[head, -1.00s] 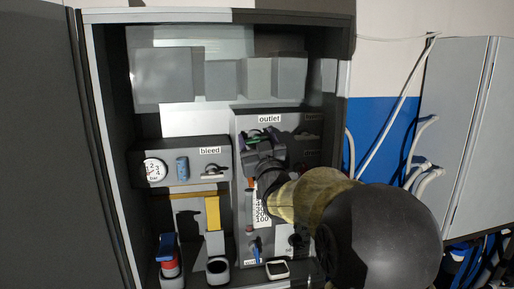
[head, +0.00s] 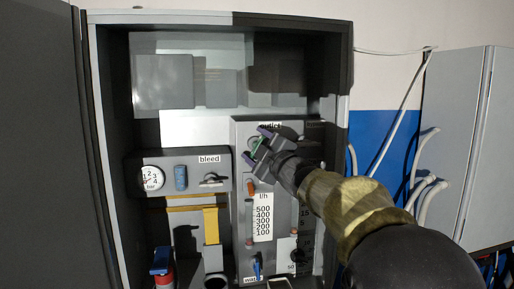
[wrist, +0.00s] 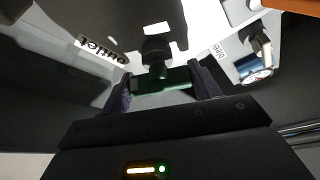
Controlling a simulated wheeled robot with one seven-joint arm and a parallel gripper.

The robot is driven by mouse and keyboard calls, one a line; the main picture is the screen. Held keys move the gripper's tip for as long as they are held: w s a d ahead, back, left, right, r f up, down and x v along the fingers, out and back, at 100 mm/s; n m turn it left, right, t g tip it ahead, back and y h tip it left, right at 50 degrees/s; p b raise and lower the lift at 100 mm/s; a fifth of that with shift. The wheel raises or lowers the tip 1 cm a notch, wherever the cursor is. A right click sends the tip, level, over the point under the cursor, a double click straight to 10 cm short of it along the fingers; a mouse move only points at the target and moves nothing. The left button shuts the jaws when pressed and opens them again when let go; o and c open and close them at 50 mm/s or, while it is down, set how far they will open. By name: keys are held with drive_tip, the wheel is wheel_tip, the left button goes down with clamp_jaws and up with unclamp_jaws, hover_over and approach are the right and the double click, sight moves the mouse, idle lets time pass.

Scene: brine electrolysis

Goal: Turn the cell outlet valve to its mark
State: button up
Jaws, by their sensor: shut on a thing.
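The outlet valve has a green lever handle (wrist: 165,80) on a dark round stem (wrist: 156,48), seen in the wrist view. My gripper (head: 262,148) is shut on this handle, with a purple finger on each side of it; it also shows in the wrist view (wrist: 163,84). In the head view only a thin strip of green shows between the fingers, and the handle slants. The outlet label (wrist: 102,48) shows upside down in the wrist view; in the head view my gripper partly covers it. I cannot make out the mark.
The bleed box (head: 160,161) stands left of the outlet panel, with a pressure gauge (head: 151,178), a blue cylinder (head: 181,177) and a small valve (head: 213,180). Below my gripper are a flow scale (head: 263,217) and a blue handle (head: 257,266). Cabinet walls enclose both sides.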

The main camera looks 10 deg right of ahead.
drive_tip(key=n+g+p, duration=0.1)
drive_tip(key=n, duration=0.2)
drive_tip(key=shift+r+n+p, duration=0.1)
drive_tip(key=shift+n+p, duration=0.2)
drive_tip(key=shift+n, duration=0.1)
drive_tip(key=shift+n+g+p, duration=0.6)
drive_tip(key=shift+n+g, duration=0.1)
drive_tip(key=shift+n, duration=0.5)
drive_tip(key=shift+f, duration=0.2)
drive_tip(key=o, duration=1)
drive_tip(key=b+v, duration=0.5)
drive_tip(key=v, duration=1.2)
drive_tip(key=shift+s, duration=0.2)
drive_tip(key=shift+w, duration=0.1)
